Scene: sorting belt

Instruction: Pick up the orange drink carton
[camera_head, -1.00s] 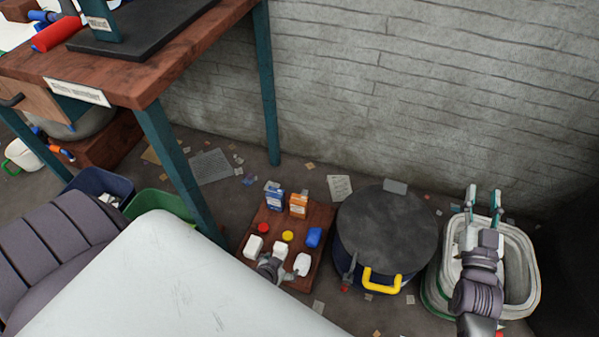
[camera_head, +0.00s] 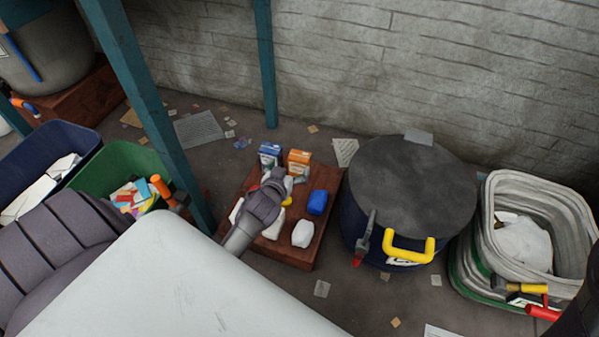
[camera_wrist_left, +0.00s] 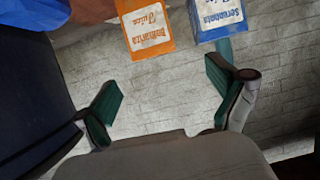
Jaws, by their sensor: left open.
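The orange drink carton (camera_head: 299,160) stands upright at the back of a low wooden board (camera_head: 326,200), beside a blue drink carton (camera_head: 270,153). My left gripper (camera_head: 279,179) is low over the board, in front of both cartons and apart from them; my own wrist partly hides its fingers. In the left wrist view the open, empty fingers (camera_wrist_left: 163,82) show, with the orange carton (camera_wrist_left: 147,28) beyond the gap between them. The blue carton (camera_wrist_left: 216,16) lies beyond the right finger. My right gripper is not in view.
A blue bottle (camera_head: 317,202) and white items (camera_head: 303,234) stand on the board near my gripper. A large lidded bin (camera_head: 412,205) with a yellow handle stands right of it. A green bin (camera_head: 105,168) and a table leg (camera_head: 160,120) are at left.

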